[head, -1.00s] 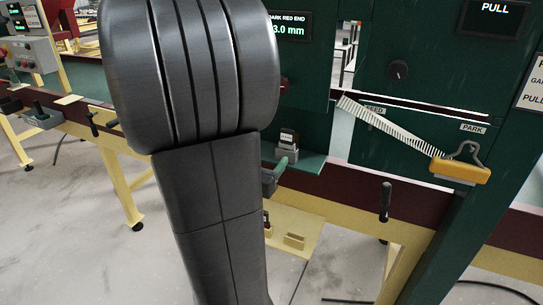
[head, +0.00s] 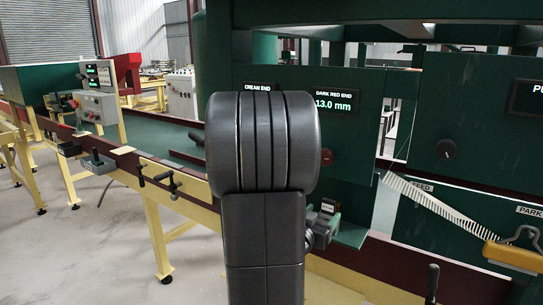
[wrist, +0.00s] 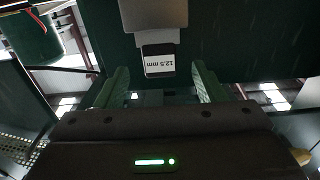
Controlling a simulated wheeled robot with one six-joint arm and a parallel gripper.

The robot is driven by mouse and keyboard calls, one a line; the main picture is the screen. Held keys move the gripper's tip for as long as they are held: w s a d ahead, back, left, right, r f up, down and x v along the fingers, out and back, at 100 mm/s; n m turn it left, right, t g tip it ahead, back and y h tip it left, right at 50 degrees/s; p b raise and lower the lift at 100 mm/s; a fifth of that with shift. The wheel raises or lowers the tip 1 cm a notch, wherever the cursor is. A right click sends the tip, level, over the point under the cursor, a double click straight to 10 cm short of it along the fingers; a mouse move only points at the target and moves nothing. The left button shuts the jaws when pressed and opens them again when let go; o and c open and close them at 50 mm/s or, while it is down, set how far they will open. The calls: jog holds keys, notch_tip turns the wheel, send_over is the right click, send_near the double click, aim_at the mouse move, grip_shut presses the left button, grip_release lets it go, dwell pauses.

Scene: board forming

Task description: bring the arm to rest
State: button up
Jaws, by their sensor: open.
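My arm stands upright in the middle of the head view and hides part of the green machine (head: 455,90) behind it. My gripper shows in the wrist view (wrist: 160,92) with its two green fingers apart and nothing between them. Beyond the fingers in the wrist view is a small block with a label reading 12.5 mm (wrist: 158,62). A display on the machine (head: 334,102) reads 13.0 mm under DARK RED END.
A dark red and cream bench rail with black handles (head: 160,180) runs left. A control box (head: 98,105) stands on it. Grey floor (head: 90,250) is open at front left.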

aim_at(328, 207)
jog(key=x, duration=0.5)
jog(key=shift+d, duration=0.1)
jog(key=shift+w+r+p, duration=0.1)
jog(key=shift+p, duration=0.25)
jog(key=shift+r, duration=0.1)
